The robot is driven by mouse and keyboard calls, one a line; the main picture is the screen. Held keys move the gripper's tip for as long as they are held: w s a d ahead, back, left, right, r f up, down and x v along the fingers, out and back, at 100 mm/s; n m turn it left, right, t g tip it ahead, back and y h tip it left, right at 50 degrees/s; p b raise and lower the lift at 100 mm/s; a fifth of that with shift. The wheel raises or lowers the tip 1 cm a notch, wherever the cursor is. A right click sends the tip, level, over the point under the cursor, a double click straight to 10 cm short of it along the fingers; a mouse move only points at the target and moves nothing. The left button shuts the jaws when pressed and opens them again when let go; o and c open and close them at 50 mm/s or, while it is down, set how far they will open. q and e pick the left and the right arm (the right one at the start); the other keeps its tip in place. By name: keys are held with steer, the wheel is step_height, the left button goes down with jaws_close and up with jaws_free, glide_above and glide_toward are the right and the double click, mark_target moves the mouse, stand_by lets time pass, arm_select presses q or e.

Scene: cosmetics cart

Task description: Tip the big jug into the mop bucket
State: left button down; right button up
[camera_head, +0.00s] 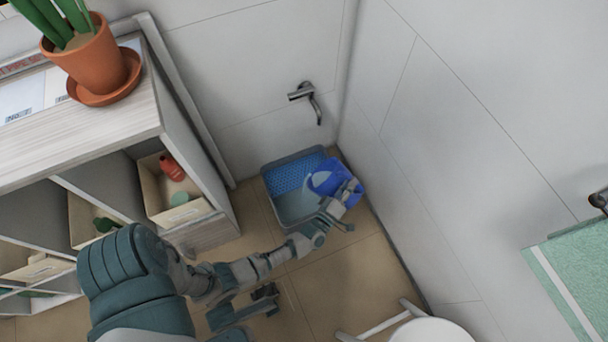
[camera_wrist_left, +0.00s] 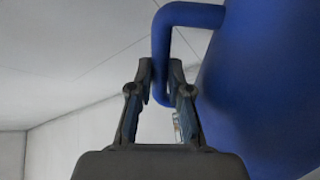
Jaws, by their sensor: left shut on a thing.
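The big blue jug (camera_head: 351,187) is held tilted over the right part of the mop bucket (camera_head: 266,186), its mouth towards the left. The mop bucket is a grey-blue tub on the floor with a blue perforated wringer (camera_head: 291,177) at its back. A pale patch shows at the jug's mouth; I cannot tell whether liquid is flowing. My left gripper (camera_head: 341,204) is at the jug's near right side. In the left wrist view my left gripper (camera_wrist_left: 160,95) is shut around the jug's blue handle (camera_wrist_left: 160,45), with the jug's body (camera_wrist_left: 265,90) at right.
A shelf unit (camera_head: 95,150) with bins and a potted plant (camera_head: 93,62) stands at left. A wall tap (camera_head: 305,94) is above the bucket. The tiled wall (camera_head: 440,170) is close on the jug's right. A white stool (camera_head: 432,331) stands at the bottom.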

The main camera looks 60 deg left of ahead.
arm_select(q)
steer(key=shift+r, duration=0.1)
steer(key=shift+a, duration=0.1)
stand_by(0.3)
steer(key=shift+s+a, duration=0.15)
steer(key=shift+a+n, duration=0.1)
steer(key=shift+n, duration=0.2)
steer(key=shift+s+a+r+n, duration=0.15)
steer(key=shift+a+r+n, duration=0.1)
steer(key=shift+n, duration=0.15)
stand_by(0.7)
